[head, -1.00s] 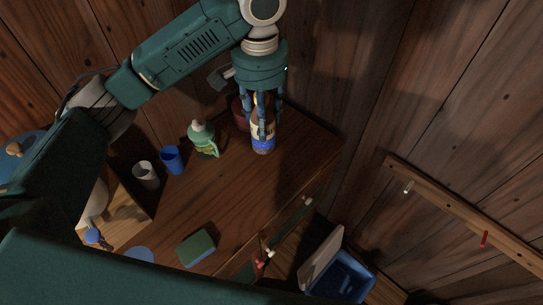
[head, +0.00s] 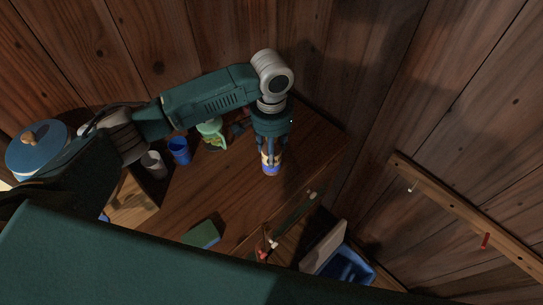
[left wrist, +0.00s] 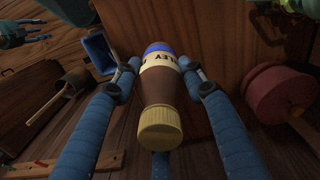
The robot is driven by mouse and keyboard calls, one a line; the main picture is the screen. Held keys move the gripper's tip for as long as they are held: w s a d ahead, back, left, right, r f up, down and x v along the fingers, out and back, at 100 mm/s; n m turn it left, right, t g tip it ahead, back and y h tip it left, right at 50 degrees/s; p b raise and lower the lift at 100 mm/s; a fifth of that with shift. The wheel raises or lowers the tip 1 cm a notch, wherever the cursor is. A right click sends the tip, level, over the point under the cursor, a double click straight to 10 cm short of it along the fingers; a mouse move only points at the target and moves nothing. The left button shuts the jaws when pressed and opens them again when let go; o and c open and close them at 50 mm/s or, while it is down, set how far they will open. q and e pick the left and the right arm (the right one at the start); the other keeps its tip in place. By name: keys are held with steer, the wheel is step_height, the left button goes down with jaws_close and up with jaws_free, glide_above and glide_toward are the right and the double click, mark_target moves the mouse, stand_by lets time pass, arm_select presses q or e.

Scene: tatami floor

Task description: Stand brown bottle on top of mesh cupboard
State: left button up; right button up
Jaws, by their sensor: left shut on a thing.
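The brown bottle (head: 271,169), with a blue base band and cream label, is held upright under my left gripper (head: 270,157) in the head view. In the left wrist view the bottle (left wrist: 160,90) shows its yellow cap towards the camera. The blue fingers of my left gripper (left wrist: 163,75) close on its sides. The bottle appears over the wooden cupboard top (head: 215,185), near its front edge; I cannot tell whether its base touches. Dark green mesh (head: 295,213) shows on the cupboard front. Part of my right gripper (left wrist: 36,30) shows at the wrist view's upper left.
A green bottle (head: 211,132), a blue cup (head: 180,150) and a pale cup (head: 154,165) stand to the left. A green sponge (head: 203,235) lies nearer me. A blue bin (head: 347,266) is below right. A peg rail (head: 460,212) crosses the wall. The cupboard's middle is clear.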

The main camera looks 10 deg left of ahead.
arm_select(q)
steer(key=shift+f+p, duration=0.3)
steer(key=shift+f, duration=1.75)
steer(key=o, duration=1.5)
steer(key=shift+s+f, duration=0.1)
step_height(320, 180, up, 11)
steer(key=shift+b, duration=0.85)
steer(key=shift+r, duration=0.65)
